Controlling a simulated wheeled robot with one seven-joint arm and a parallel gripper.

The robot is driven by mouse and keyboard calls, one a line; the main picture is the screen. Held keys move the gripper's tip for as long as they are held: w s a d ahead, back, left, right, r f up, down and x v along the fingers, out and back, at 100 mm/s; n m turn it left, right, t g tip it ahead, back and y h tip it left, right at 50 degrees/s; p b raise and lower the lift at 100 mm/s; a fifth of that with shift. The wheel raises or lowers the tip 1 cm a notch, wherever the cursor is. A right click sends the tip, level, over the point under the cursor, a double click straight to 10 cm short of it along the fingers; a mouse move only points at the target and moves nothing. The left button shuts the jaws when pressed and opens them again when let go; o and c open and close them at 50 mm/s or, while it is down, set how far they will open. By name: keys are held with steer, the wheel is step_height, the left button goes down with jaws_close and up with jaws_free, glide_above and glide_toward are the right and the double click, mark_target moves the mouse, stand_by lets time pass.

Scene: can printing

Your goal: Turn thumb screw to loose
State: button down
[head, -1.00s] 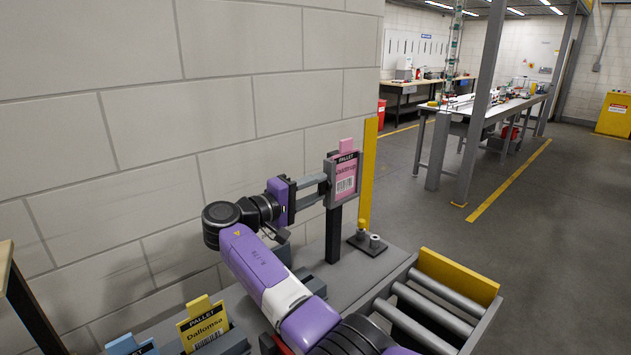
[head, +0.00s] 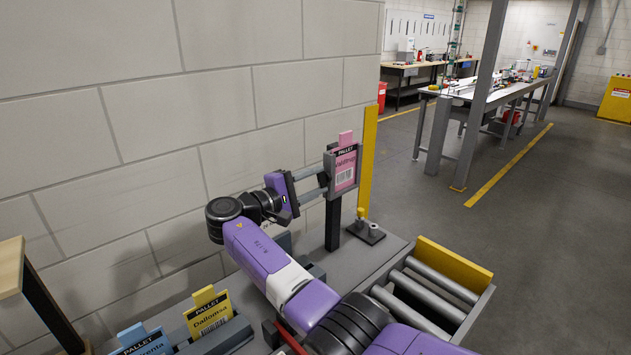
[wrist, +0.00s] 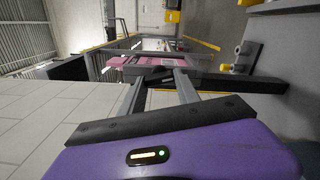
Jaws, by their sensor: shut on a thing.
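My gripper (head: 326,178) reaches right, with its two long grey fingers at the left edge of the pink pallet card (head: 346,169). It is shut at the grey-backed edge of that card; the exact contact is hidden. The card is upright at the top of a dark post (head: 333,225). In the wrist view my gripper's fingers (wrist: 160,82) point at the pink card (wrist: 155,61), with the dark post (wrist: 225,82) crossing there. A small yellow knob (head: 360,213) and a grey knob (head: 373,229) stand on a dark base right of the post. I cannot tell which part is the thumb screw.
A tall yellow bar (head: 367,160) stands just right of the card. Yellow (head: 209,313) and blue (head: 146,343) pallet cards stand in front. A roller conveyor (head: 430,300) with a yellow end plate lies right. A block wall (head: 120,130) is close on the left.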

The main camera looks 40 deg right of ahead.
steer(key=shift+w+a, duration=0.1)
steer(key=shift+w, duration=0.05)
steer(key=c, duration=0.9)
jaws_free()
steer(key=a+b, duration=0.1)
steer(key=a, duration=0.3)
steer(key=a+b, duration=0.1)
steer(key=a, duration=0.2)
steer(key=shift+s+a, duration=0.2)
steer(key=shift+a, duration=0.15)
